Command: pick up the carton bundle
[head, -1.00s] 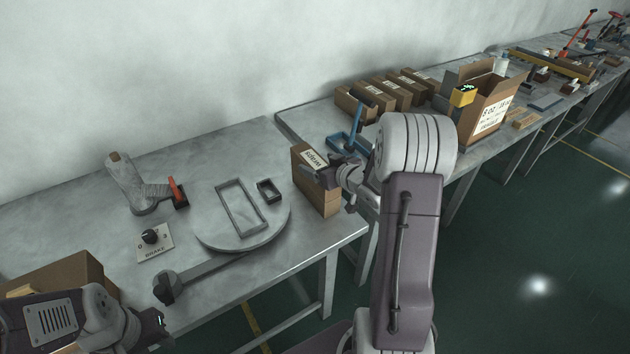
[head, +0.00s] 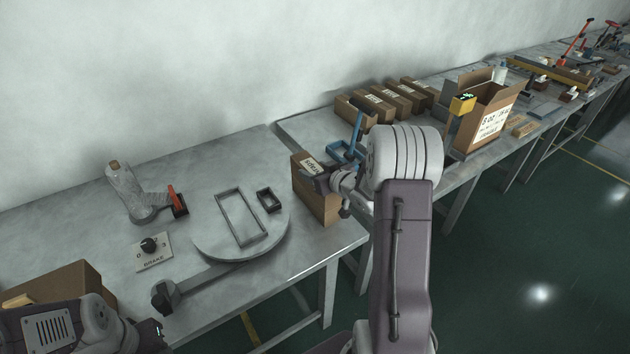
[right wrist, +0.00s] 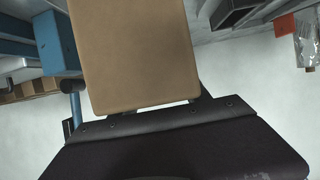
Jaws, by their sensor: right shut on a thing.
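The carton bundle (head: 313,195) is a brown cardboard block with a white printed label on top, near the right end of the near table in the head view. My right gripper (head: 323,182) is shut on its upper part from the right. In the right wrist view the plain brown face of the bundle (right wrist: 132,55) stands close in front of the dark gripper body, and the fingertips are mostly hidden. I cannot tell whether the bundle still touches the table. My left gripper (head: 158,334) is low at the left, cut off by the frame, its jaws not clear.
A round plate (head: 215,240) with rectangular frames, a brake knob panel (head: 153,252), a wrench-like bar (head: 200,282) and a bottle (head: 122,190) lie on the near table. Blue tool parts (head: 340,150), brown boxes (head: 410,90) and an open carton (head: 485,120) stand behind and right.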

